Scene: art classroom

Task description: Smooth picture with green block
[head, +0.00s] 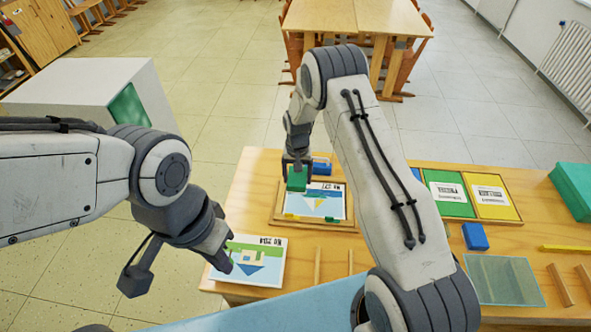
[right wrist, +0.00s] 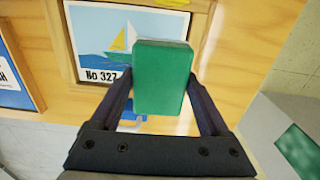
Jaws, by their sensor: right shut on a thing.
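The picture (head: 325,200), a sailing boat on blue water with a "No 327" label, lies in a wooden frame (head: 349,226) on the table. It also shows in the right wrist view (right wrist: 100,42). My right gripper (head: 297,163) is shut on the green block (head: 297,180), over the picture's far left corner. In the right wrist view the block (right wrist: 163,78) sits between both fingers and hides part of the picture. I cannot tell whether it touches the picture. My left gripper (head: 180,272) is open and empty, beside a second picture card (head: 262,249).
A blue object (head: 321,167) sits just behind the frame. Green and yellow trays (head: 447,208) with white cards, a blue block (head: 475,236), a translucent green sheet (head: 505,280) and a large green box (head: 573,188) are to the right. Wooden strips lie near the front edge.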

